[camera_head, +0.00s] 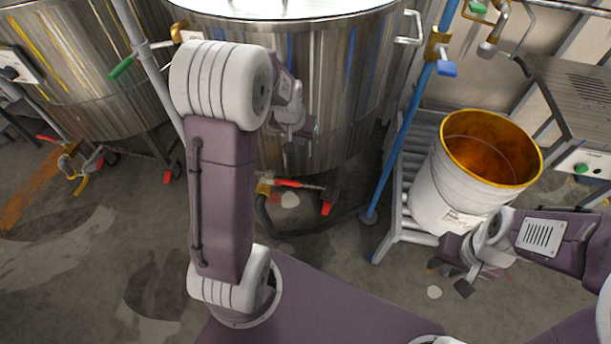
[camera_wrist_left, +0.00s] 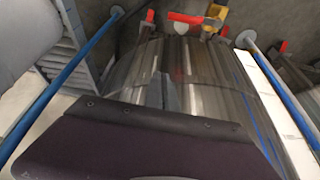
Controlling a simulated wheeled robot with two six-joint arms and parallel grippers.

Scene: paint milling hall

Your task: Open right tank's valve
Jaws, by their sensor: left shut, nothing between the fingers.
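The right tank (camera_head: 345,95) is a large steel drum in the upper middle of the head view, and its wall fills the middle of the left wrist view (camera_wrist_left: 190,75). Low at its front is a brass valve (camera_head: 264,188) with a red lever (camera_head: 297,184). In the left wrist view the brass valve (camera_wrist_left: 216,14) and red lever (camera_wrist_left: 184,18) show at the top edge. My left gripper (camera_head: 308,128) is shut and empty in front of the tank wall, above the valve and apart from it. My right gripper (camera_head: 466,280) hangs low beside the bucket; its finger opening is unclear.
Another steel tank (camera_head: 85,75) stands at left, with its own valve (camera_head: 68,163). A blue pole (camera_head: 401,145) stands right of the right tank. A white bucket (camera_head: 450,190) with orange inside sits on a metal rack (camera_head: 393,222). A black hose (camera_head: 290,232) lies below the valve.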

